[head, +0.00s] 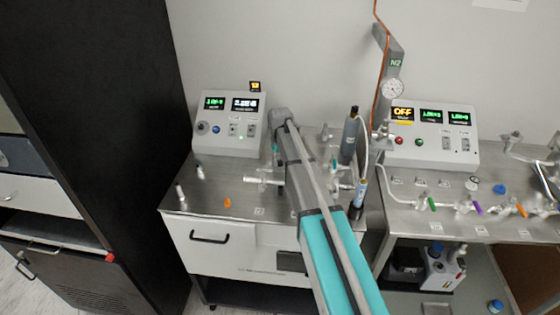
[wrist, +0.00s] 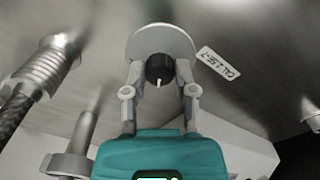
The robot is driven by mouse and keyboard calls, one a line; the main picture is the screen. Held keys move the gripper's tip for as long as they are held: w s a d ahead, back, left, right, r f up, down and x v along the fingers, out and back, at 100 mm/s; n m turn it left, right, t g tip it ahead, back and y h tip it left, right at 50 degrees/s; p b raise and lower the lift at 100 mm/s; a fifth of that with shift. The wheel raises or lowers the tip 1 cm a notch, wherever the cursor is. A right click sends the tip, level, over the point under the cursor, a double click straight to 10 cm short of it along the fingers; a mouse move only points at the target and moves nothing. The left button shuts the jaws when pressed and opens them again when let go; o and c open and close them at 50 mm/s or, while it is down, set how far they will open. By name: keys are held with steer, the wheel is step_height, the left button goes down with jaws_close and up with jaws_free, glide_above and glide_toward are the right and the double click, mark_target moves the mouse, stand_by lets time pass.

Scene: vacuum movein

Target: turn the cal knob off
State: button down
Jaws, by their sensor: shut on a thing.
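The cal knob (wrist: 160,66) is a small black knob with a white pointer mark, in the upper middle of the wrist view. The pointer points toward the bottom of that picture. A pale round disc (wrist: 160,36) lies behind it, and a label (wrist: 218,73) reading "CAL 2.5E-7" is to its right. My gripper (wrist: 159,72) is shut on the knob, with one finger on each side. In the head view my arm covers the knob, and my fingertips cannot be made out.
In the wrist view a ribbed metal fitting (wrist: 50,70) with a braided hose stands at left, and a metal post (wrist: 82,135) is near the lower left. In the head view, control boxes stand left (head: 228,125) and right (head: 430,150), and glass valves (head: 465,205) crowd the right bench.

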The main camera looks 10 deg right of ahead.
steer(key=n, duration=0.3)
steer(key=shift+n, duration=0.3)
stand_by(0.4)
steer(key=shift+c, duration=2)
jaws_free()
